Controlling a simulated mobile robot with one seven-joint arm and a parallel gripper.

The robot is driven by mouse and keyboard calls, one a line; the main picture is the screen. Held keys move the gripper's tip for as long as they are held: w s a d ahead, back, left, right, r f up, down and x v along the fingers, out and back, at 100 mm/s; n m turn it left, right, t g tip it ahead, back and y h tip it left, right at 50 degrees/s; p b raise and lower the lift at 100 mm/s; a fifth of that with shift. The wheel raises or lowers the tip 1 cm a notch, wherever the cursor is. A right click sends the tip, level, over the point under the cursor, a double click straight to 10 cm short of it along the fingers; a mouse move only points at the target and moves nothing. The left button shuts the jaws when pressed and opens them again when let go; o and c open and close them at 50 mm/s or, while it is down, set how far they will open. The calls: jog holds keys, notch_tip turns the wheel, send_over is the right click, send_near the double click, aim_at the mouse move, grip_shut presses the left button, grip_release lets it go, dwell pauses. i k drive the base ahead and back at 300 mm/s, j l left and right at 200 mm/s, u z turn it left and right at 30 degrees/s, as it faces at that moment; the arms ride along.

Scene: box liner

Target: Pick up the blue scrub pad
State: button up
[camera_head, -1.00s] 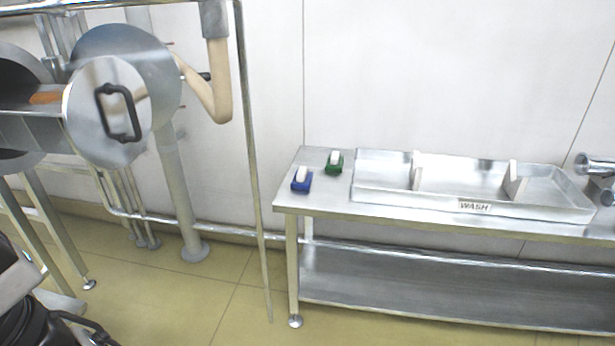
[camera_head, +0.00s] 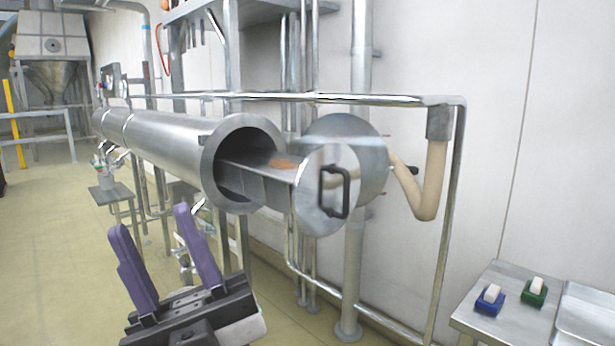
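The blue scrub pad (camera_head: 490,300), a small blue block with a white top, sits on the left end of the steel table (camera_head: 508,322) at the lower right of the head view. A similar green pad (camera_head: 535,291) sits just to its right. My gripper (camera_head: 152,240) has two purple fingers and is at the lower left. Its fingers stand wide apart with nothing between them. It is well to the left of the blue pad and apart from it.
A long steel cylinder (camera_head: 165,133) with an open end and a round handled lid (camera_head: 326,190) fills the middle. A steel rail frame (camera_head: 445,235) stands between it and the table. A tray (camera_head: 590,320) is cut off at right. Yellow floor (camera_head: 50,240) is open at left.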

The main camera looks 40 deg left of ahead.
aim_at(490, 300)
jog(key=i+l+u, duration=0.1)
jog(key=i+l, duration=0.15)
jog(key=i+l+u, duration=0.15)
jog(key=l, duration=0.2)
jog(key=i+l+u, duration=0.1)
jog(key=i+l, duration=0.15)
jog(key=i+l+u, duration=0.15)
jog(key=l, duration=0.3)
jog(key=i+l+u, duration=0.1)
jog(key=i+l, duration=0.15)
jog(key=l, duration=0.15)
jog(key=i+l+u, duration=0.1)
jog(key=l, duration=0.25)
jog(key=i+l+u, duration=0.15)
jog(key=l, duration=0.25)
jog(key=i, duration=0.45)
